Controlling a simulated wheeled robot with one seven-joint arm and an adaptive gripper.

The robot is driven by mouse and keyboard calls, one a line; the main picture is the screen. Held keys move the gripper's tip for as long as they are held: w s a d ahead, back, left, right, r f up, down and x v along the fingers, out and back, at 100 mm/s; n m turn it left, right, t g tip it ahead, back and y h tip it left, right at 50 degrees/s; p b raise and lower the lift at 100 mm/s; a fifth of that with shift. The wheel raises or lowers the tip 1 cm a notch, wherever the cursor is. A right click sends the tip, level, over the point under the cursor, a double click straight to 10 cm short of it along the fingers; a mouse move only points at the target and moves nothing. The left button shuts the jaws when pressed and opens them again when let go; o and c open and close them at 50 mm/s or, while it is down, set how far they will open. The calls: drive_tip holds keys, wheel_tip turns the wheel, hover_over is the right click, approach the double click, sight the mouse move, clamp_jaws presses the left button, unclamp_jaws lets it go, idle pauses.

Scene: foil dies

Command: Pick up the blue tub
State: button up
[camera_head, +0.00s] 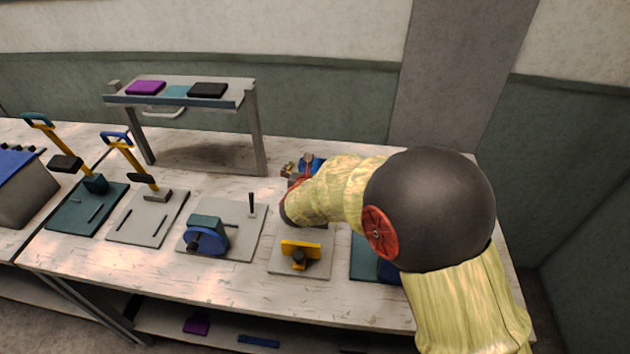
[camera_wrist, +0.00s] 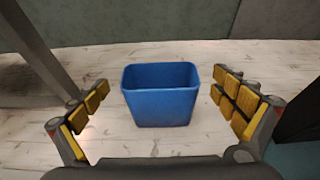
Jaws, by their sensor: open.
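The blue tub (camera_wrist: 160,104) stands upright on the pale wooden bench top in the wrist view, with its open top facing up. It looks empty. My gripper (camera_wrist: 162,108) is open, with one yellow-padded finger to the left of the tub and one to the right. Neither finger touches the tub; bench top shows on both sides of it. In the head view a small blue part of the tub (camera_head: 318,164) shows behind my gripper (camera_head: 301,168), and my arm hides much of that area.
A raised shelf (camera_head: 190,100) with purple, teal and black flat pieces stands at the back left; its leg (camera_wrist: 40,45) is left of my gripper. Several fixtures on plates, including a yellow one (camera_head: 300,250), line the bench front. A wall is behind the tub.

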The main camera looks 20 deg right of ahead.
drive_tip(key=shift+x, duration=1.2)
drive_tip(key=shift+c, duration=0.3)
drive_tip(key=c, duration=1.1)
drive_tip(key=shift+c, duration=0.4)
drive_tip(key=shift+r, duration=0.1)
